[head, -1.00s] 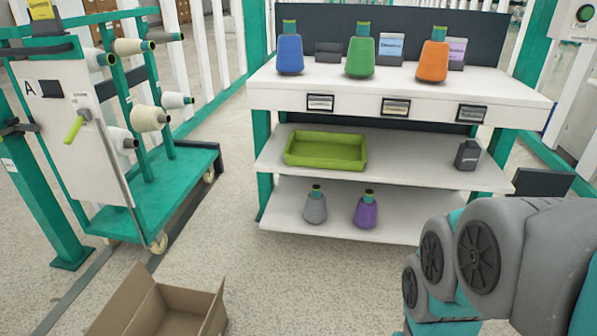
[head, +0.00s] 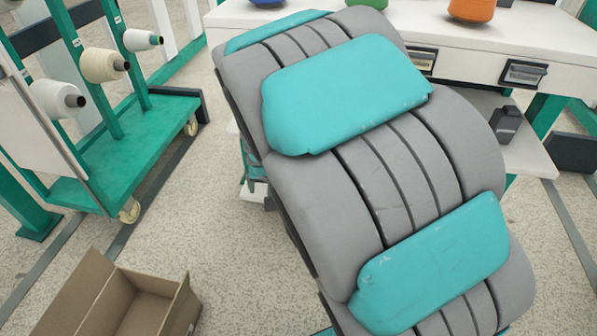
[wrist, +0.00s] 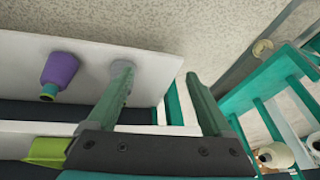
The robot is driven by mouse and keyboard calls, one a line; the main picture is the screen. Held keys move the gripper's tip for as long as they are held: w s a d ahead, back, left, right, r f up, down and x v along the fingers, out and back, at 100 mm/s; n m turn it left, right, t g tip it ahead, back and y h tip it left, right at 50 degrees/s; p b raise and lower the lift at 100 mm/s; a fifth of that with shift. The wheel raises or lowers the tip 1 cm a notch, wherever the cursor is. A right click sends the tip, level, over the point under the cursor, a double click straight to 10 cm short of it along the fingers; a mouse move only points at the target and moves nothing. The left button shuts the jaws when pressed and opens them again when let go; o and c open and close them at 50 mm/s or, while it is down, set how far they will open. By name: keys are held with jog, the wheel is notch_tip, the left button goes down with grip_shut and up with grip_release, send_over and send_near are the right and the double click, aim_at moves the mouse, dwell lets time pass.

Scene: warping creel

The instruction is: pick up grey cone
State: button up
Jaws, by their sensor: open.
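In the wrist view my gripper (wrist: 158,73) is open, its two fingers apart at the edge of the white lower shelf (wrist: 25,55). A greyish shape (wrist: 123,70) shows at the left fingertip. It looks like the grey cone, mostly hidden by that finger, and I cannot tell whether they touch. The purple cone (wrist: 60,70) stands on the shelf to the left, apart from the fingers. In the head view my arm covers the lower shelf, so neither cone nor my gripper shows there.
The green tray (wrist: 45,151) is at lower left in the wrist view. A teal trolley (head: 140,145) with yarn cones stands left in the head view, an open cardboard box (head: 130,300) at lower left. A dark container (head: 507,123) is on the shelf at right.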

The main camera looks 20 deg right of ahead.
jog(key=shift+w+d+f+m+t+h+b, duration=0.7)
jog(key=shift+w+d+f+t+h+b, duration=0.55)
jog(key=shift+w+d+f+h, duration=1.75)
jog(key=shift+w+d+f+m+t+h+b, duration=0.7)
jog(key=shift+w+d+f+t+h+b, duration=0.65)
jog(key=shift+w+d, duration=3.1)
jog(key=shift+w+d+f+m+t+h+b, duration=0.75)
jog(key=shift+w+d+f+t+h, duration=1.35)
jog(key=shift+w+d, duration=1.65)
jog(key=shift+w+a+f+g+y, duration=0.3)
jog(key=shift+f+g, duration=0.1)
jog(key=shift+g, duration=0.2)
jog(key=shift+c, duration=0.4)
grip_shut()
